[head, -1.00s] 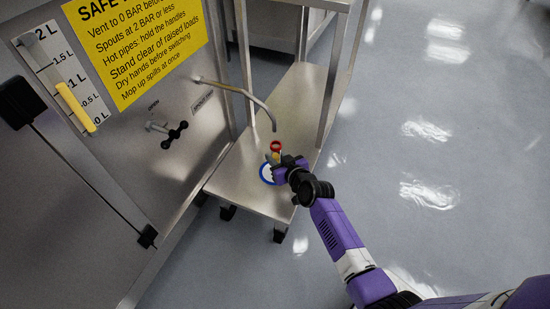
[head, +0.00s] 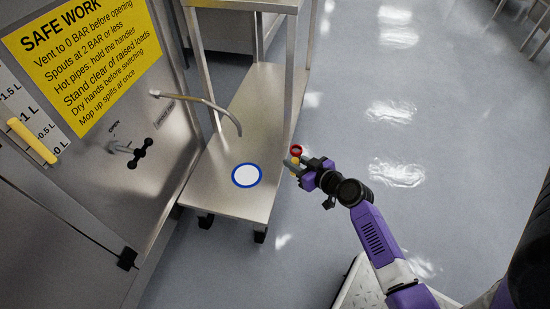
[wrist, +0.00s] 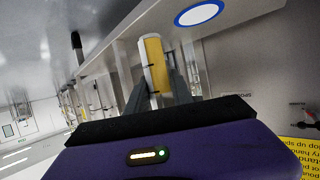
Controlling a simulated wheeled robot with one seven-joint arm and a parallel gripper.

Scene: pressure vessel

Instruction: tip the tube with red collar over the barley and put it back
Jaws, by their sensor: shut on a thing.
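The tube with red collar (head: 296,150) is held in my gripper (head: 294,164), to the right of the trolley's edge in the head view. Its red ring is at the top and a yellow part shows below it. In the wrist view the tube (wrist: 155,64) stands between the two fingers of my gripper (wrist: 157,88), with yellow contents or a yellow body and dark marks. The fingers are shut on it. The barley is not clearly seen in either view.
A white disc with a blue rim (head: 247,175) lies bare on the steel trolley shelf (head: 225,200). A curved spout (head: 215,105) reaches over the shelf. A valve handle (head: 140,152) and yellow sign (head: 85,60) are on the left panel. Floor at right is open.

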